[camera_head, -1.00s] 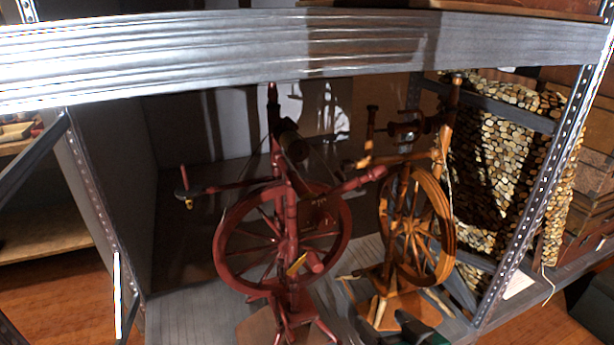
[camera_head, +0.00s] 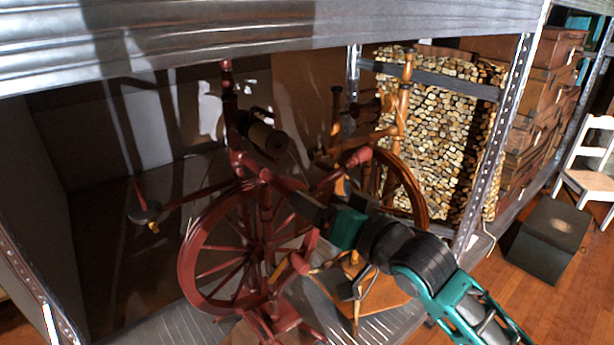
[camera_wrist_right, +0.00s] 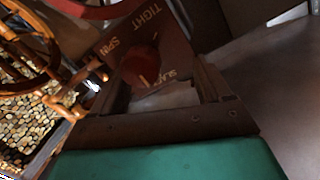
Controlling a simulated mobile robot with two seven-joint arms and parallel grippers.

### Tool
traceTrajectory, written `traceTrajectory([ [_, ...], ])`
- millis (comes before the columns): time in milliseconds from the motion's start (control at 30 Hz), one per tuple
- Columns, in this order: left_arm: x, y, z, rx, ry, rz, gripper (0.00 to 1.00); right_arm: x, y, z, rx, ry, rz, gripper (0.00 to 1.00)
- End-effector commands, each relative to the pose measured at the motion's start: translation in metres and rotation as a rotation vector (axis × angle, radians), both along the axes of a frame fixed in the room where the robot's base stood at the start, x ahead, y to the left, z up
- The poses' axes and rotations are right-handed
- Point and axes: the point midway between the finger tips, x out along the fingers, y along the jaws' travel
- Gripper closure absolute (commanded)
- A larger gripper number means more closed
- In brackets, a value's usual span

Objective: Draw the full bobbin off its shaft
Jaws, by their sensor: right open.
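A red spinning wheel (camera_head: 195,265) stands on the shelf, with a dark, thick bobbin-like cylinder (camera_head: 268,140) near its top. An orange wooden spinning wheel (camera_head: 412,190) stands behind it to the right, with a smaller spool-like part (camera_head: 366,112) up high. I cannot tell how full either is. My right gripper (camera_head: 308,207) is open, in front of the red wheel and below the dark cylinder. In the right wrist view the open fingers (camera_wrist_right: 165,92) frame a red knob (camera_wrist_right: 140,67) on a plate lettered TIGHT, SPIN and a partly hidden word. My left gripper is not in view.
A metal shelf beam (camera_head: 250,35) crosses above the wheels, and a perforated upright (camera_head: 497,130) stands at the right. A patterned pebble-like panel (camera_head: 440,120) is behind. A dark box (camera_head: 548,240) and a white chair (camera_head: 592,165) stand on the floor at right.

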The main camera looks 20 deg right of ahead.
Motion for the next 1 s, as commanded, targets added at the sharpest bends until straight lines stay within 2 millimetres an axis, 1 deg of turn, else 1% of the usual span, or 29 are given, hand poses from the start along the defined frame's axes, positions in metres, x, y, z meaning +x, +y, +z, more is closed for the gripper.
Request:
traceTrajectory([
  [33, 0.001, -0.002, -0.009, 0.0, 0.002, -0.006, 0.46, 0.003, 0.001, 0.014, 0.025, -0.025, 0.009, 0.22],
  [100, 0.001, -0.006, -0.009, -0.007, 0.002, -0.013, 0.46, 0.004, 0.002, 0.034, 0.065, -0.045, 0.02, 0.22],
  [133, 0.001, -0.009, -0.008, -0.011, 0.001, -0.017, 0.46, 0.004, 0.003, 0.041, 0.078, -0.051, 0.024, 0.22],
  [200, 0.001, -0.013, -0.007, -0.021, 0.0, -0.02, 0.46, 0.004, 0.004, 0.053, 0.103, -0.06, 0.031, 0.22],
  [300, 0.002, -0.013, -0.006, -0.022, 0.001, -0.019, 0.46, 0.005, 0.005, 0.061, 0.119, -0.065, 0.035, 0.22],
  [467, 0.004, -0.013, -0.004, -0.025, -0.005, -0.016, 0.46, 0.014, 0.008, 0.061, 0.123, -0.064, 0.034, 0.22],
  [900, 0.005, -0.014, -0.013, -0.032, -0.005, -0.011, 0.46, 0.062, 0.026, 0.061, 0.12, -0.065, 0.036, 0.22],
  [1000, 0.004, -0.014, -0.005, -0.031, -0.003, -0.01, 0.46, 0.073, 0.029, 0.063, 0.122, -0.061, 0.033, 0.22],
])
